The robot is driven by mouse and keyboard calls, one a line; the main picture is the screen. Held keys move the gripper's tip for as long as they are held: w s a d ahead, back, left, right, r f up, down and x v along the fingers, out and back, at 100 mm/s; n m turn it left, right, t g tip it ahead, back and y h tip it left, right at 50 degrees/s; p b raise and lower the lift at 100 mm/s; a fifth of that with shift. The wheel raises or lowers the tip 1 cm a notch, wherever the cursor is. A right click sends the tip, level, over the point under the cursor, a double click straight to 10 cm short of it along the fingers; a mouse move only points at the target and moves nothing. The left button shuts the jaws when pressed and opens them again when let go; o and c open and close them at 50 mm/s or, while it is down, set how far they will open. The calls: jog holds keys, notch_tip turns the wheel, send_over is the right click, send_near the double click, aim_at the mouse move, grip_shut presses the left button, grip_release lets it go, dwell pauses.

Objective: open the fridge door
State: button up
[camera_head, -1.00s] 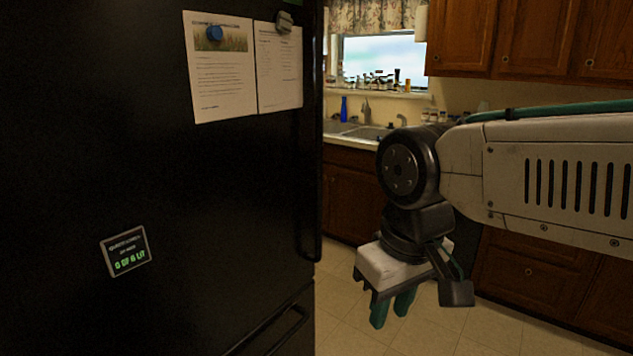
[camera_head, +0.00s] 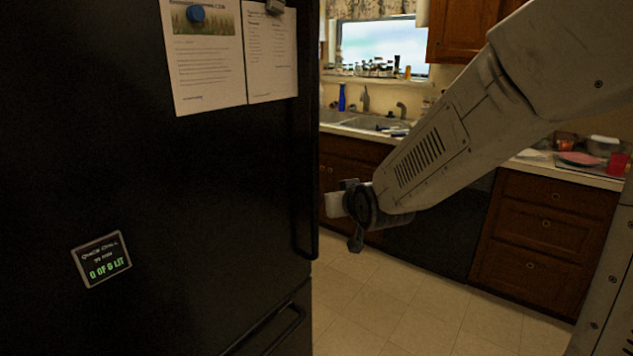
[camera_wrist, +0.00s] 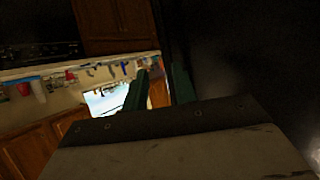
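The black fridge door (camera_head: 220,190) fills the left of the head view, and it looks closed. Its long vertical handle (camera_head: 308,190) runs along the right edge. The dark fridge surface (camera_wrist: 240,50) fills the right of that view. I see no contact between gripper and handle.
A lower drawer handle (camera_head: 275,330) sits below the door. Two papers and a small display (camera_head: 101,259) are on the door. Behind the arm are the sink (camera_head: 370,122) and wooden cabinets (camera_head: 540,230). The tiled floor (camera_head: 420,310) in front is clear.

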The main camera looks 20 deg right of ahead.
aim_at(317, 182)
jog(key=w+t, duration=0.1)
jog(key=w, duration=0.3)
jog(key=w+a+t, duration=0.1)
jog(key=w+t, duration=0.1)
jog(key=w, duration=0.3)
jog(key=w+f+t, duration=0.1)
jog(key=w+t, duration=0.1)
jog(key=w, duration=0.3)
jog(key=shift+w+a, duration=0.15)
jog(key=shift+c, duration=0.3)
grip_shut()
